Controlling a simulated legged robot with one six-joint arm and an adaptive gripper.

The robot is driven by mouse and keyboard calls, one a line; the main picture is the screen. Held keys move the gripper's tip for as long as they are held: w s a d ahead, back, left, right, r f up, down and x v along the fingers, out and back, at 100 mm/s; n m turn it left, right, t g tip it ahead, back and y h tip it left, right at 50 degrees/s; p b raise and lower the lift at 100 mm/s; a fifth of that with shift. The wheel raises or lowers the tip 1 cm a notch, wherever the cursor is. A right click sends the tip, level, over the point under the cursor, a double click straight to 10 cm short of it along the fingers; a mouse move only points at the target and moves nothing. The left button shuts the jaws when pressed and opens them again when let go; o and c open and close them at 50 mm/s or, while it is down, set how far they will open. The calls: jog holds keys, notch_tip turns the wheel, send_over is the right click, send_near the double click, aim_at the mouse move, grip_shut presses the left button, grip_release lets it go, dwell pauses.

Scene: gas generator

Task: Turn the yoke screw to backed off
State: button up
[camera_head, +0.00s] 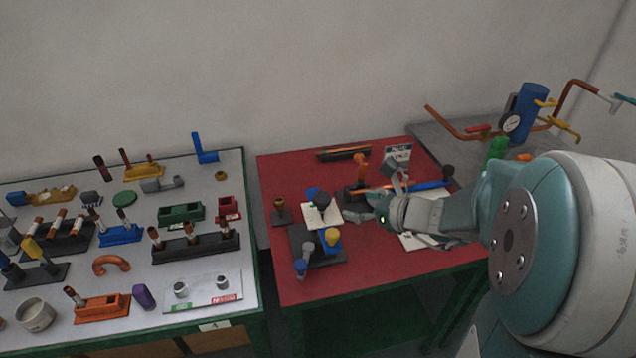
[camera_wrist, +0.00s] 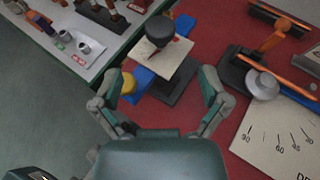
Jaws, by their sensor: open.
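A black round knob (camera_wrist: 160,30) stands on a pale square plate (camera_wrist: 158,58) with a red mark, above a dark base; I take it as the yoke screw, but no label confirms this. In the head view the knob (camera_head: 322,200) is on the red table, left of my gripper (camera_head: 372,207). In the wrist view my gripper (camera_wrist: 160,88) is open and empty. Its fingers are spread, with the knob beyond the tips and between their lines, apart from them. The knob's underside and screw thread are hidden.
A yellow knob (camera_wrist: 128,83) and blue parts sit near the left finger. A grey disc (camera_wrist: 262,85) with an orange handle (camera_wrist: 270,42) and a numbered dial plate (camera_wrist: 275,140) lie right. The grey table (camera_head: 215,260) holds many parts. The red table's front (camera_head: 390,270) is clear.

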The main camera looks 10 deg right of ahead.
aim_at(324, 198)
jog(key=x, duration=1.1)
jog(key=shift+r, duration=0.1)
jog(key=shift+d, duration=0.1)
jog(key=c, duration=1.1)
